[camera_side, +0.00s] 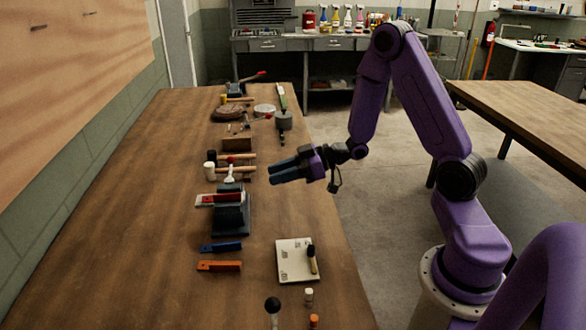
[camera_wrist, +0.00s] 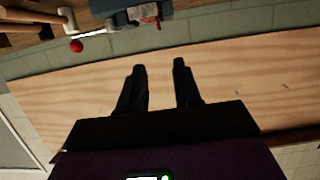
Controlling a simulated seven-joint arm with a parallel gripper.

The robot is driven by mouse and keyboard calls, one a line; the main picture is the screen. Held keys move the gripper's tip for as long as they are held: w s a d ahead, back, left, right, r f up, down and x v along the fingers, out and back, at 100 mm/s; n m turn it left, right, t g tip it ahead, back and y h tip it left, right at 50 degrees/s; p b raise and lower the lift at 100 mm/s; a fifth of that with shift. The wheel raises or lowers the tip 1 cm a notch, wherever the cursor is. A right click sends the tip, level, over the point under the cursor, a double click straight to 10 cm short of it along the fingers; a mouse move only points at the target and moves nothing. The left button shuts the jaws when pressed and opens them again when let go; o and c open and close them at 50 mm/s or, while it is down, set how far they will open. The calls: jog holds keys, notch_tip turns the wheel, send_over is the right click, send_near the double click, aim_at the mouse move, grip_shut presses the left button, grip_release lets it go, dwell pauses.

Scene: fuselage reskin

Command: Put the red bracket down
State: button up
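The red bracket (camera_side: 207,203) rests against the dark blue-grey vise (camera_side: 232,219) on the workbench, with a pale strip along it, in the side view. In the wrist view a small reddish patch beside the vise (camera_wrist: 120,16) at the top edge may be the bracket; it is partly cut off. My gripper (camera_side: 272,174) is above the bench's right edge, to the right of and above the bracket, apart from it. Its two fingers point left. In the wrist view the fingers (camera_wrist: 159,68) are spread with nothing between them.
Blue (camera_side: 221,247) and orange (camera_side: 219,266) bars lie in front of the vise. Hammers, a brown block (camera_side: 237,144) and other tools stand behind. The bench's left side is clear.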

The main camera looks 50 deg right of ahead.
jog(key=s+a+r+n+g+h, duration=0.1)
jog(key=s+a+g+h, duration=0.2)
jog(key=s, duration=0.5)
jog(key=s+a+r+n+g+h, duration=0.1)
jog(key=s+a+r+g+h, duration=0.1)
jog(key=s+a+h, duration=0.3)
jog(key=s+g, duration=0.1)
jog(key=s, duration=0.2)
jog(key=shift+s+a+r, duration=0.25)
jog(key=shift+s+a, duration=0.1)
jog(key=s+g, duration=0.1)
jog(key=s, duration=0.3)
jog(key=s+d+r+n+g+h, duration=0.1)
jog(key=s, duration=0.3)
jog(key=s+r+g+h, duration=0.1)
jog(key=s+g, duration=0.1)
jog(key=s, duration=0.2)
jog(key=shift+s+d+r+n, duration=0.1)
jog(key=shift+s+d+n, duration=0.2)
jog(key=shift+s+d, duration=0.1)
